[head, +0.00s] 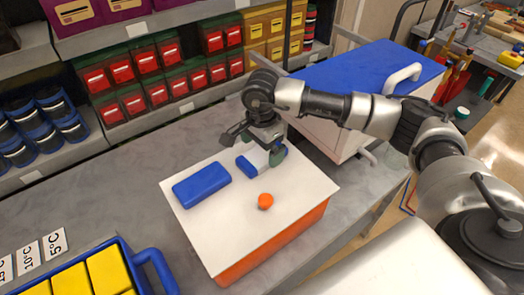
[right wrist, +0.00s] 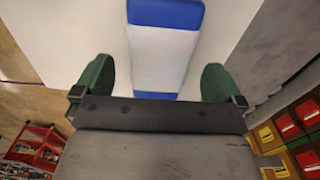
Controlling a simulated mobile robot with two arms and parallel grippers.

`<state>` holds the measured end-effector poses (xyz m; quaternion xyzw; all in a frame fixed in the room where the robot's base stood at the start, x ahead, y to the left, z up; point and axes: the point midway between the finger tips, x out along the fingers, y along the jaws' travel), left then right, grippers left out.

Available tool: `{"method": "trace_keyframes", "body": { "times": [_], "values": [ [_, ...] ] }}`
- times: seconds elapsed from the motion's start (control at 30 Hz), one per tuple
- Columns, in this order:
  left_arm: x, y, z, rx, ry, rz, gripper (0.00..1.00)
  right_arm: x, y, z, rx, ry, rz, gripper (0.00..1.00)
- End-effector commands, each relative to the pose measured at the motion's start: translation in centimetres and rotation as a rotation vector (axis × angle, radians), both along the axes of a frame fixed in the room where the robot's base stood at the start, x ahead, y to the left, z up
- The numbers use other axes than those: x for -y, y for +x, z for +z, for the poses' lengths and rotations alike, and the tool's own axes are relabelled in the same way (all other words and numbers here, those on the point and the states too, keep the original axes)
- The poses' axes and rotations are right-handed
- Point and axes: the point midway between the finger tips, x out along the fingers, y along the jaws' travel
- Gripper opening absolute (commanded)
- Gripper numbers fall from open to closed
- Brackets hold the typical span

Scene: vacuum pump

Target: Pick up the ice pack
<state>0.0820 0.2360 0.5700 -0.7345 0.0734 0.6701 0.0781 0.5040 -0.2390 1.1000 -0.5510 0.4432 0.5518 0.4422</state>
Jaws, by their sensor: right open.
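A blue-and-white pack, apparently the ice pack (head: 246,167), lies on the white top of an orange-sided box (head: 232,235). My right gripper (head: 262,148) is over it with its green fingers apart. In the right wrist view the pack (right wrist: 166,50) has blue ends and a white middle. It lies between the lines of the two open fingers (right wrist: 157,83), with a gap on each side. The gripper hides part of the pack in the head view. My left gripper is not in view.
A plain blue block (head: 201,185) and an orange round cap (head: 265,201) share the box top. A white cooler with a blue lid (head: 370,68) stands behind to the right. A blue crate (head: 125,252) with yellow blocks is at lower left. Shelves of bins line the back.

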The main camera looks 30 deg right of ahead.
Motion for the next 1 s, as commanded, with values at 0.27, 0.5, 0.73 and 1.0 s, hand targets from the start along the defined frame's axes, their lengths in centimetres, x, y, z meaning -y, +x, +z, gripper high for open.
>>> {"method": "trace_keyframes", "body": {
  "times": [0.27,0.5,0.73,1.0],
  "values": [
    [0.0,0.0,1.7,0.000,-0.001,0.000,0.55,-0.2,0.0,-2.8,0.000,0.000,-0.001,1.00],
    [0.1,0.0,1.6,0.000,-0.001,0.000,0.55,-0.2,0.0,-2.9,0.001,0.000,0.000,0.95],
    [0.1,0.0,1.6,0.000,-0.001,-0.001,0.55,-0.2,0.0,-2.9,0.001,0.000,0.000,0.60],
    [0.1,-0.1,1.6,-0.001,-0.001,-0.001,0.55,-0.2,0.1,-2.8,0.003,0.002,-0.001,0.37]
  ]
}}
